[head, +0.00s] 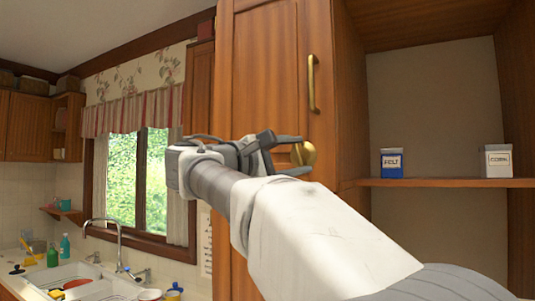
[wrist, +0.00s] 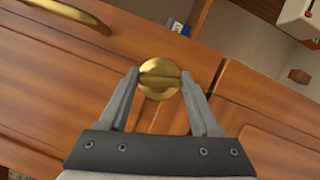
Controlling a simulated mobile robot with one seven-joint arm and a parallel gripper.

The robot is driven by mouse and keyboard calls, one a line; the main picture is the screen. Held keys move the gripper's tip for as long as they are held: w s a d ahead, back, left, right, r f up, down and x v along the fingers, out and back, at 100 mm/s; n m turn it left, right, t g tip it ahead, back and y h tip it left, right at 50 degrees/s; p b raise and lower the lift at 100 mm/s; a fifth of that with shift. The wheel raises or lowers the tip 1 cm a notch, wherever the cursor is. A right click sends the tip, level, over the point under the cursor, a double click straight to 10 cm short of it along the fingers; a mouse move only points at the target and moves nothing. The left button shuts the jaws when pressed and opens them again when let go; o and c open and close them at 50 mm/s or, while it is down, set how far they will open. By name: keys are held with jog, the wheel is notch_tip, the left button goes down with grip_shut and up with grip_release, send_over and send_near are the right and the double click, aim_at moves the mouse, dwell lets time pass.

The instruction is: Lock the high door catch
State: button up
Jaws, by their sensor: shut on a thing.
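The door catch is a round brass knob with a raised bar across it, set on the tall wooden cabinet door (head: 258,62). In the wrist view the catch (wrist: 159,66) sits between my fingertips, with its bar roughly level in that picture. In the head view the catch (head: 308,153) shows just past the fingers. My gripper (wrist: 160,85) is shut on the catch, one finger on each side; it also shows in the head view (head: 299,155). My arm hides the lower part of the door in the head view.
A brass handle (head: 312,83) stands out from the door above the catch. To the right, an open shelf (head: 440,183) holds a blue and white container (head: 391,163) and a white one (head: 497,161). A window (head: 138,180) and a sink (head: 85,280) are at the left.

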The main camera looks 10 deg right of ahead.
jog(key=shift+m+g+y+p, duration=0.45)
jog(key=shift+m+y, duration=0.25)
jog(key=shift+m, duration=1.4)
jog(key=o, duration=1.4)
jog(key=shift+a, duration=0.1)
jog(key=v, duration=1.7)
jog(key=shift+a+p, duration=0.15)
jog(key=shift+p, duration=0.15)
